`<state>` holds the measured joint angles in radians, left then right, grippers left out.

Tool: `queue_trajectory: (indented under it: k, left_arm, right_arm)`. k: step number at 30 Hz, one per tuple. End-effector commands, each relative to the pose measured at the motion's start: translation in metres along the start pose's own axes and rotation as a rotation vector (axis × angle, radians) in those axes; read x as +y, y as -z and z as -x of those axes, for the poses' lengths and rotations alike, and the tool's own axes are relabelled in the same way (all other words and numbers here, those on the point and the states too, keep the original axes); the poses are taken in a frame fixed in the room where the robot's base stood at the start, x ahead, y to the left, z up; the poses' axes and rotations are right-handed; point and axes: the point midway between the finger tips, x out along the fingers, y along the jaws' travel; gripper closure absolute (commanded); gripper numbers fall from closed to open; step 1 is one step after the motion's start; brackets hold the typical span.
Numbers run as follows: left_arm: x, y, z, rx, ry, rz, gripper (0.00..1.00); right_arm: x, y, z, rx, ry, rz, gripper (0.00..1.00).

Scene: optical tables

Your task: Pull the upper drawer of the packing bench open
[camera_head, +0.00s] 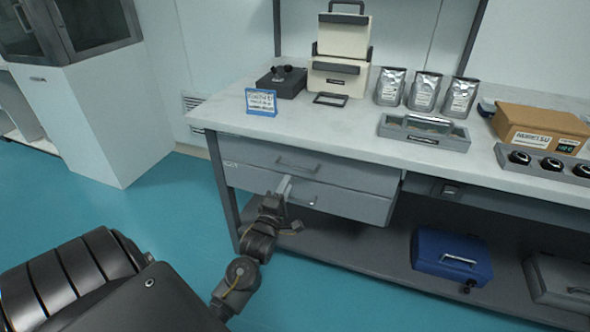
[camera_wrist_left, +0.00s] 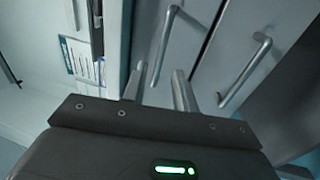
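The packing bench (camera_head: 330,138) has two grey drawers under its left part. The upper drawer (camera_head: 350,175) looks shut, and its bar handle (camera_head: 297,166) also shows in the left wrist view (camera_wrist_left: 166,38). The lower drawer (camera_head: 350,205) looks shut too; its handle (camera_wrist_left: 246,72) is to the right in the wrist view. My left gripper (camera_head: 284,186) is in front of the drawers, just below the upper handle in the head view. In the wrist view its fingers (camera_wrist_left: 160,72) are apart, with the upper handle lined up between them; contact cannot be told. My right gripper is not in view.
On the bench top stand a blue-framed card (camera_head: 261,102), silver pouches (camera_head: 424,91), a grey tray (camera_head: 424,132) and a cardboard box (camera_head: 540,128). A blue case (camera_head: 452,257) sits on the lower shelf (camera_head: 370,262). The floor at left is clear.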

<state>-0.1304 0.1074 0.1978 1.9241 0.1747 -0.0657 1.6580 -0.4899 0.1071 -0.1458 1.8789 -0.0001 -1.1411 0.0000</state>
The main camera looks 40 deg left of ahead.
Motion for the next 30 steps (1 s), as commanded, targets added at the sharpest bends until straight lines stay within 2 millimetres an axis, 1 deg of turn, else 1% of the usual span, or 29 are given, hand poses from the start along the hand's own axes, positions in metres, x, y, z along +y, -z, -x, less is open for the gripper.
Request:
queue_trajectory:
  k: [1, 6, 9, 12, 18, 25, 26, 30]
  left_arm:
    - [0.001, 0.0, -0.011, 0.0, -0.003, 0.0, 0.71]
    - [0.0, 0.0, -0.043, 0.0, -0.002, 0.0, 0.71]
    - [0.0, 0.0, -0.059, 0.0, -0.001, -0.001, 0.71]
    - [-0.001, -0.001, -0.071, -0.001, 0.0, -0.001, 0.71]
    - [-0.001, -0.001, -0.081, -0.001, 0.001, -0.001, 0.71]
    - [-0.001, -0.001, -0.081, -0.001, 0.001, -0.001, 0.71]
    - [-0.001, -0.001, -0.081, -0.001, 0.001, -0.001, 0.73]
    - [-0.001, -0.001, -0.081, -0.001, 0.001, -0.001, 0.91]
  right_arm:
    - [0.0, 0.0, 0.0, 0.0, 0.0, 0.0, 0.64]
    - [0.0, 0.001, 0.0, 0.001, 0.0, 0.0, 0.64]
    - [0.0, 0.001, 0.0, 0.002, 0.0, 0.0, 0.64]
    - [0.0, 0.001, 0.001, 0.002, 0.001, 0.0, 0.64]
    - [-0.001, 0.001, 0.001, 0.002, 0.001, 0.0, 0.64]
    - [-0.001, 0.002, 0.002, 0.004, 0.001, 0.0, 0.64]
    - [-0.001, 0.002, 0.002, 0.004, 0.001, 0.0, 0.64]
    - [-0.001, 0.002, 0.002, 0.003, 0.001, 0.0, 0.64]
